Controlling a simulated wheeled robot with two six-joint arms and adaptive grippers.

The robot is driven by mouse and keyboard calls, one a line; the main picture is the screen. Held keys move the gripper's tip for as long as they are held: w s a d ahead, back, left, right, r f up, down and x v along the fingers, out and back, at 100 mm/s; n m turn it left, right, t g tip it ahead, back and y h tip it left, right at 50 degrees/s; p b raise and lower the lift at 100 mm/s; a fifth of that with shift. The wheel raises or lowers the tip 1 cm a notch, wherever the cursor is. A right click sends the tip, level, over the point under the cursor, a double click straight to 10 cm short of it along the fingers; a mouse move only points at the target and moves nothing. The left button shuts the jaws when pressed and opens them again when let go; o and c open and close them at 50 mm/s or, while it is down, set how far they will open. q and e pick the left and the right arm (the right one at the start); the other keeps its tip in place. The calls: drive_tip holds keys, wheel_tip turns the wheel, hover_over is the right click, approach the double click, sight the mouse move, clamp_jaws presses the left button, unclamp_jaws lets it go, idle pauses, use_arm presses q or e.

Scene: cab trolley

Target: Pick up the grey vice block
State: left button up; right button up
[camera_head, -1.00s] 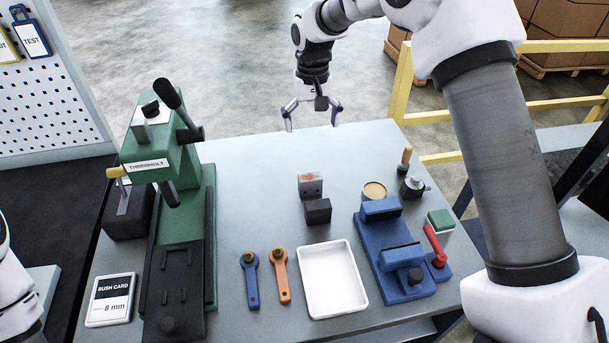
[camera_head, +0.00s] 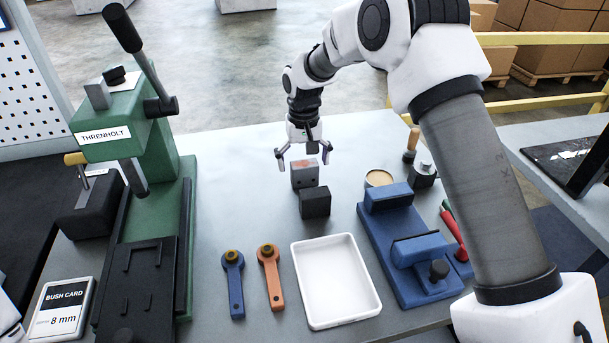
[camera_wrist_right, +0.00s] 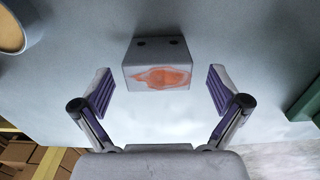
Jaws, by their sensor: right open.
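The grey vice block (camera_head: 305,176) stands on the table with an orange-red patch on its top. In the right wrist view the block (camera_wrist_right: 157,50) shows two dark holes and the patch, between and a little beyond the finger pads. My right gripper (camera_head: 304,162) is open and empty, its fingers spread to either side of the block's far end. In the right wrist view the gripper (camera_wrist_right: 160,90) shows clear gaps on both sides of the block. My left gripper is out of view.
A black block (camera_head: 315,203) stands just in front of the grey one. A white tray (camera_head: 297,262), a blue vice (camera_head: 374,240), a round tin (camera_head: 379,178), two wrenches (camera_head: 235,285) and a green press (camera_head: 185,240) stand around. The table left of the blocks is clear.

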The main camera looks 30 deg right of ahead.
sight(305, 173)
wheel_tip(305, 173, down, 4)
drive_tip(key=shift+d+r, duration=0.1)
drive_tip(key=shift+d, duration=0.05)
drive_tip(key=shift+s, duration=0.1)
drive_tip(key=c, duration=1.6)
drive_tip(key=shift+c, duration=0.2)
wheel_tip(305, 173, up, 9)
drive_tip(key=shift+r, duration=0.15)
wheel_tip(305, 173, up, 4)
drive_tip(key=p, duration=0.2)
drive_tip(key=shift+p, duration=0.4)
wheel_tip(305, 173, up, 2)
drive_tip(key=shift+r+p, duration=0.1)
drive_tip(key=shift+p, duration=1.15)
